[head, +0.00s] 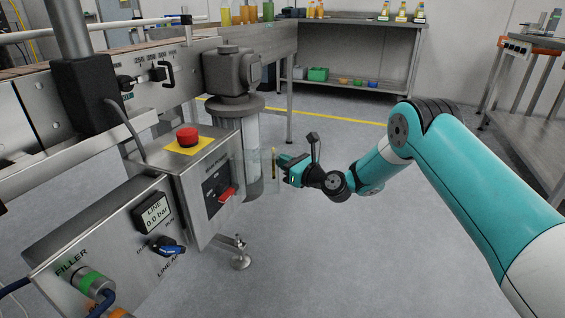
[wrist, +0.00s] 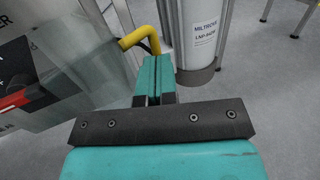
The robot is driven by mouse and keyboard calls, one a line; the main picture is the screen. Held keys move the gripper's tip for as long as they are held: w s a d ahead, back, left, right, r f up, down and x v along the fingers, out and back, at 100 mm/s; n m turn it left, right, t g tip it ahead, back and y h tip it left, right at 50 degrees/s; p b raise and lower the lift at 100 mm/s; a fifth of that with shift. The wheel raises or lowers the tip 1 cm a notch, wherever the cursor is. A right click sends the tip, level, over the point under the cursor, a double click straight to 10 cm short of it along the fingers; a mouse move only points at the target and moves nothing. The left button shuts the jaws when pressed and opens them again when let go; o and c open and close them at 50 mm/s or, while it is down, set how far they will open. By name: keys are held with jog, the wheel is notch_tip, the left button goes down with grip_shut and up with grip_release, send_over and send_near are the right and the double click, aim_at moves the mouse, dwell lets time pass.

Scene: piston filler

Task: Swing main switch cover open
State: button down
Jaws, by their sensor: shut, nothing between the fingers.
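The main switch, with a red handle (head: 227,193) on a dark plate, is on the sloped face of the steel box in the head view. Its red handle (wrist: 14,99) also shows at the left of the wrist view. The clear cover (wrist: 85,72) is see-through and hard to make out in the head view; it seems to stand out from the box. A yellow handle (head: 274,160) is at its outer edge, and shows bent in the wrist view (wrist: 136,37). My gripper (head: 281,160) is shut and empty beside the yellow handle; I cannot tell whether they touch.
A red emergency button (head: 187,136) on a yellow plate tops the box. A labelled cylinder (wrist: 196,40) stands just beyond my gripper. The floor to the right is clear.

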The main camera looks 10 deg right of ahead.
jog(key=shift+d, duration=0.1)
jog(key=w+d+v, duration=0.2)
jog(key=v, duration=1.2)
jog(key=s+a+r+n+g, duration=1)
jog(key=s+a+r+n, duration=0.4)
jog(key=n, duration=0.6)
jog(key=s+d+r+n+g+h+p, duration=0.15)
jog(key=s+d+n+h, duration=0.25)
jog(key=s+n, duration=0.65)
jog(key=s+d+r+n+g+h+p, duration=0.1)
jog(key=s+d+r+n+g+h, duration=0.3)
jog(key=s, duration=1.1)
notch_tip(320, 180, up, 36)
jog(key=t+p, duration=0.1)
jog(key=p, duration=3.6)
jog(key=shift+w+a+y, duration=0.2)
jog(key=shift+w+y, duration=0.2)
jog(key=shift+w, duration=0.05)
